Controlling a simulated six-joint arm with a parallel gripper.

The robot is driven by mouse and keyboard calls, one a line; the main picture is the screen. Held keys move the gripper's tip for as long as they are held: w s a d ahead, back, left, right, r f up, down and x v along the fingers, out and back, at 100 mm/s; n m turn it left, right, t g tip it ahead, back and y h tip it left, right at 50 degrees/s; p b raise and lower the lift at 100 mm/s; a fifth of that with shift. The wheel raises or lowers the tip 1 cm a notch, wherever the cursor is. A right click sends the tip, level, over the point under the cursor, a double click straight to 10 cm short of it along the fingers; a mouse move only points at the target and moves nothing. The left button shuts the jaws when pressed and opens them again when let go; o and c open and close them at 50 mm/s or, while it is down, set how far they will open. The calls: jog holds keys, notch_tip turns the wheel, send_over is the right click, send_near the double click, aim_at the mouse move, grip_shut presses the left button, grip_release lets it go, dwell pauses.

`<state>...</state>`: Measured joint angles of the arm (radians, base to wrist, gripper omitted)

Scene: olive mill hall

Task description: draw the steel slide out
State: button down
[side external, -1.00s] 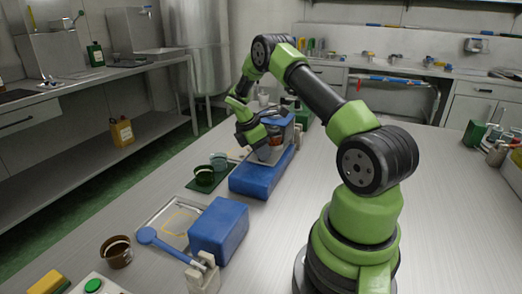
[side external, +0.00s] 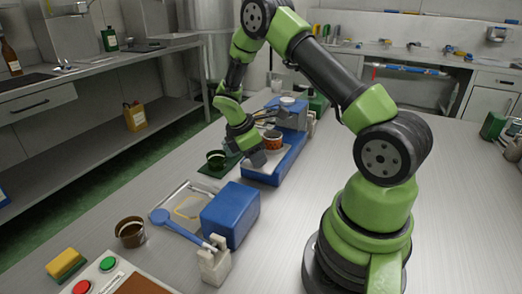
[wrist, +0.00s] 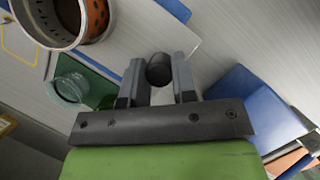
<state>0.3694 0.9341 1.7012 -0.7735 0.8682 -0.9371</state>
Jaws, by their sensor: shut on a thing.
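The steel slide shows as a pale flat plate in the side view (side external: 279,160), on the near end of a blue base (side external: 262,178). An orange cup (side external: 271,141) stands over it. In the wrist view the plate (wrist: 140,32) lies ahead of my fingers, with the perforated orange cup (wrist: 97,18) at upper left. My gripper (side external: 256,158) is low at the near end of the base. In the wrist view my gripper (wrist: 158,80) is shut on a dark round knob (wrist: 159,68). How the knob joins the slide is hidden.
A shallow steel tray (side external: 178,198), a blue block (side external: 231,212) and a brown cup (side external: 130,232) stand nearer. The bench right of the blue base is clear.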

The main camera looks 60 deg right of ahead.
jog(key=shift+a, duration=0.25)
jog(key=c, duration=0.9)
grip_release()
jog(key=v, duration=1)
jog(key=shift+d, duration=0.15)
